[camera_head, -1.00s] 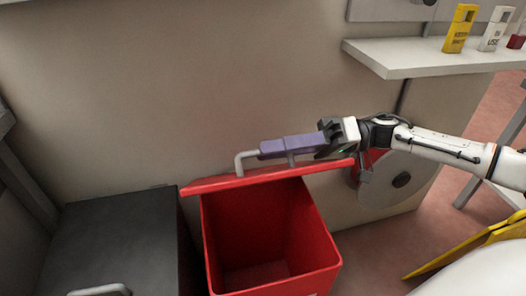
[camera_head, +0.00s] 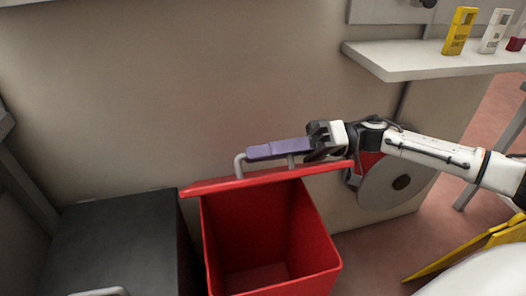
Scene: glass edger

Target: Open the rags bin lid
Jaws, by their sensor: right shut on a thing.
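The red rags bin (camera_head: 270,240) stands on the floor in the middle of the view, with its inside showing and looking empty. Its red lid (camera_head: 225,184) is swung up and stands near edge-on at the back rim, by the wall. The lid's grey handle (camera_head: 239,167) points up and away from the lid. My right gripper (camera_head: 283,148), with purple fingers, is shut on the handle, and its fingers hide part of the bar. My left gripper is not in view.
A dark lidded box (camera_head: 115,245) with a grey handle stands to the left of the bin. A white shelf (camera_head: 430,56) with yellow and white holders juts out at upper right. A round grey disc (camera_head: 390,185) is behind my right arm. A yellow object (camera_head: 465,245) stands at lower right.

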